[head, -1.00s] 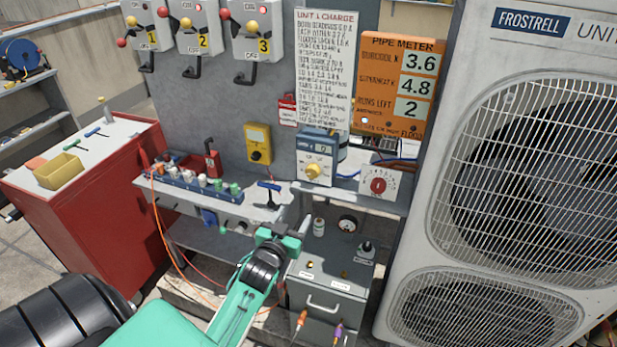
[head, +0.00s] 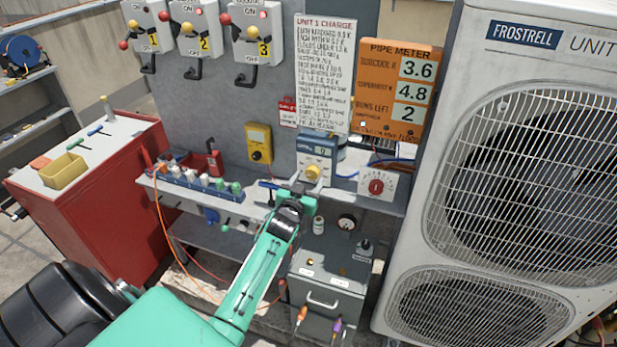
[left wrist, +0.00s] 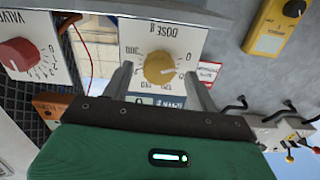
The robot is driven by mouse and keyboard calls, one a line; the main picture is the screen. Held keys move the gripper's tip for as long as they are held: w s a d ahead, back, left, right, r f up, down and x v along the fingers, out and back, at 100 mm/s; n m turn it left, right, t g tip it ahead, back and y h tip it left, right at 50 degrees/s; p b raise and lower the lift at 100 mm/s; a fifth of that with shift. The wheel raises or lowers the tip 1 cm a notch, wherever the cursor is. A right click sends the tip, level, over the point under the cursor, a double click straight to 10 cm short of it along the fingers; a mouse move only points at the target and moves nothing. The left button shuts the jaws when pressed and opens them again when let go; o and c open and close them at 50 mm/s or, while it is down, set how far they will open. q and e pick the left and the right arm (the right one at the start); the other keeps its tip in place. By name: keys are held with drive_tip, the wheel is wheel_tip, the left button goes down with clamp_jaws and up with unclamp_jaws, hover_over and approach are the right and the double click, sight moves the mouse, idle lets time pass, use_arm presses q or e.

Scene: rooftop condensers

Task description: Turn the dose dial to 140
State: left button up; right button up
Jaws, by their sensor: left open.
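The dose box (head: 315,150) is pale with a blue top. Its small display seems to read 0. The yellow dose dial (head: 312,173) is on its lower front. The dial (left wrist: 159,68) appears upside down in the left wrist view under the label "DOSE g". Its scale numbers are too small to read surely. My left gripper (head: 304,182) is open just in front of the dial. In the left wrist view its two fingers (left wrist: 157,80) stand apart to either side of the knob, with no visible contact. My right gripper is not in view.
A red valve knob (head: 376,186) is right of the dose box. A blue rack (head: 200,183) of several bottles and a blue-handled tool (head: 268,185) are at left. A yellow meter (head: 259,143) hangs on the panel. The condenser (head: 520,180) stands at right.

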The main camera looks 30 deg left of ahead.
use_arm(q)
drive_tip(key=shift+w+a, duration=0.1)
drive_tip(key=shift+w, duration=0.4)
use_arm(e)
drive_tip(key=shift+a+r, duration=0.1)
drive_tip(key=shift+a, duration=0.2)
use_arm(q)
drive_tip(key=c, duration=0.9)
drive_tip(key=shift+c, duration=0.5)
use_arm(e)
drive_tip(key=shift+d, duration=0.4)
